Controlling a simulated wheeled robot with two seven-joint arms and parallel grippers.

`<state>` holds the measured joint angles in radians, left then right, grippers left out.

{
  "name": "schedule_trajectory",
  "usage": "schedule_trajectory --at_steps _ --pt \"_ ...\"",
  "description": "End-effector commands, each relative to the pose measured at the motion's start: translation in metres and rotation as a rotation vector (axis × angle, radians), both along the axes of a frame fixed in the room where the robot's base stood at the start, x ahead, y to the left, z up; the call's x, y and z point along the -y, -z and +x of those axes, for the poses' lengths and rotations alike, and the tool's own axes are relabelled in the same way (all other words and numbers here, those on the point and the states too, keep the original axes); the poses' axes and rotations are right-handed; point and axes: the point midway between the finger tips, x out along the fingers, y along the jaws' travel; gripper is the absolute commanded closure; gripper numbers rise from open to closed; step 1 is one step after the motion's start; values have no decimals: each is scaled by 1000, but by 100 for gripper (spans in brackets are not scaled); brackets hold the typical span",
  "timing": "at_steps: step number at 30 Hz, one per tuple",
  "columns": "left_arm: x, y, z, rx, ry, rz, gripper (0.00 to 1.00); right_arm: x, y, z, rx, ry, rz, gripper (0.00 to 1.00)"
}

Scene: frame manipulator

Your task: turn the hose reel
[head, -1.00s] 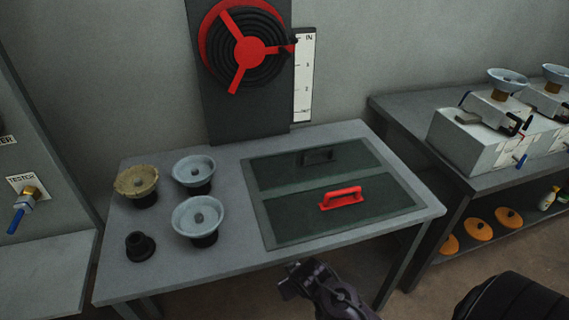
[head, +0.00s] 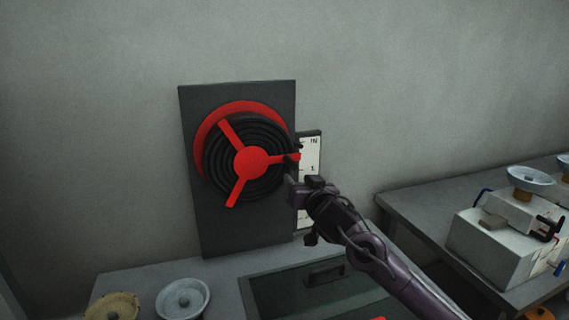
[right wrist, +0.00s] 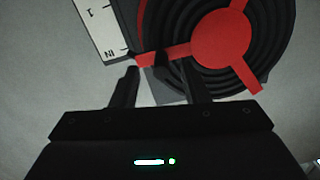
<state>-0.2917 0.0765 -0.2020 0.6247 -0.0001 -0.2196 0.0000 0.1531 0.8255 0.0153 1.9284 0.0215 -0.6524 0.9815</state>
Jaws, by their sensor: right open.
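The hose reel (head: 251,163) is mounted on a dark upright panel (head: 272,228) against the wall. It has a red back disc, black coiled hose and a red hub with three spokes. One spoke points right and ends at a small dark handle (head: 299,156). My right gripper (head: 291,187) is open, just below that spoke end. In the right wrist view the open fingers (right wrist: 147,75) point at the outer end of the red spoke (right wrist: 165,53); nothing is clearly held. Whether a finger touches the handle cannot be told. My left gripper is not in view.
A white marked scale (head: 310,165) stands right of the panel, partly behind my gripper. Below is a grey table with bowl-shaped parts (head: 183,299) and a dark lidded recess (head: 300,290). A bench with white boxes (head: 490,247) is at right. The wall above is clear.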

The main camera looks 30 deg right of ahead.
Motion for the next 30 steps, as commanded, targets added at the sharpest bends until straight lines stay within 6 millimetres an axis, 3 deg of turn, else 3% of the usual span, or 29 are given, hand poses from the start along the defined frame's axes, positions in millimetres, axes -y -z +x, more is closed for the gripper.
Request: schedule_trajectory --at_steps 4,13,18,24,30 --pt "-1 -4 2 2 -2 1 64 8 -15 11 33 -1 7 59" --pt "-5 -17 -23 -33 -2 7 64 18 -16 54 32 1 8 59" --pt "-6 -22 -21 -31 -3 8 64 22 -13 71 29 -1 8 59" --pt "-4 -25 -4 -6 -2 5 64 23 -11 78 29 -2 5 59" --pt "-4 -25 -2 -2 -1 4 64 23 -10 78 28 -2 6 59"
